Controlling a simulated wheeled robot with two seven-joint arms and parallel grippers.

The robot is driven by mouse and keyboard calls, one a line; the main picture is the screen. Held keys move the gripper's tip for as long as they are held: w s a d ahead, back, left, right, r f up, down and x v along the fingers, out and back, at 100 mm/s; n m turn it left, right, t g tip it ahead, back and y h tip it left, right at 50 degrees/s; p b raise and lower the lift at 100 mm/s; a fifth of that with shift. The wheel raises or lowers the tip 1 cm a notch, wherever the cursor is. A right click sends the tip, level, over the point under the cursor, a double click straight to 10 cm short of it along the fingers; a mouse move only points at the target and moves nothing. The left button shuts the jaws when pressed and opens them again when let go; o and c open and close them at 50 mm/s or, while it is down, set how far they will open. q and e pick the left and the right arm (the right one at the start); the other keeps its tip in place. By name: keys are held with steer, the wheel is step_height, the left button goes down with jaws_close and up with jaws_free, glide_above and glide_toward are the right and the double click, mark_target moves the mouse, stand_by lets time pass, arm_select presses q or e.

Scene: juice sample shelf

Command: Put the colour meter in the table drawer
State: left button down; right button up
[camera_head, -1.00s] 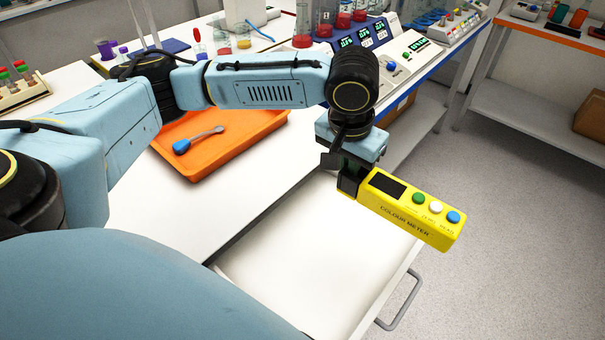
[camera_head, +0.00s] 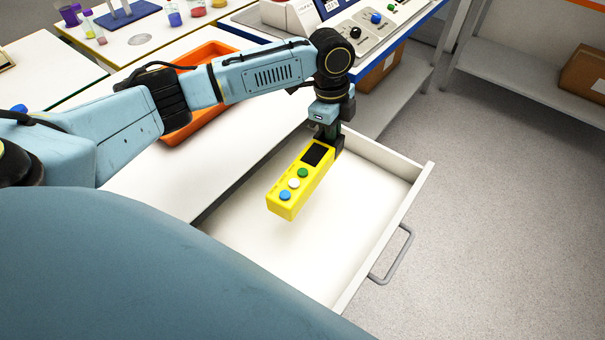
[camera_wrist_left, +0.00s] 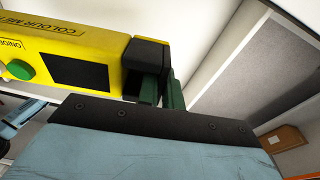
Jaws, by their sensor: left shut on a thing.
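The colour meter (camera_head: 302,180) is a long yellow box with a dark screen and green, white and blue buttons. My left gripper (camera_head: 330,137) is shut on its dark screen end and holds it over the open table drawer (camera_head: 345,205). The meter's button end points toward the lower left. In the left wrist view the meter (camera_wrist_left: 70,58) reaches left from the green-padded fingers (camera_wrist_left: 160,92). The drawer is white, pulled out, and its visible inside is empty. The gap between meter and drawer floor is hard to judge. My right gripper is not in view.
The drawer's front panel (camera_head: 390,235) with a grey handle (camera_head: 392,255) faces the open floor at the right. An orange tray (camera_head: 200,118) sits on the white table behind my arm. An instrument panel (camera_head: 370,28) and a lower shelf with a cardboard box lie beyond.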

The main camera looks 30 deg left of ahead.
arm_select(q)
steer(key=shift+w+a+f+m, duration=0.1)
steer(key=shift+f+m, duration=0.4)
steer(key=shift+f, duration=0.1)
steer(key=b, duration=0.1)
glide_above(330, 177)
steer(key=f, duration=0.5)
steer(key=shift+a+f, duration=0.25)
steer(key=shift+a, duration=0.1)
step_height(330, 177, down, 4)
steer(key=shift+r+b, duration=0.2)
steer(key=shift+b, duration=0.15)
steer(key=shift+f, duration=0.35)
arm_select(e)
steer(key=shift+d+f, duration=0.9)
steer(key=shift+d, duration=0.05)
arm_select(q)
steer(key=shift+f, duration=0.1)
steer(key=c, duration=1.6)
jaws_free()
steer(key=shift+o, duration=0.2)
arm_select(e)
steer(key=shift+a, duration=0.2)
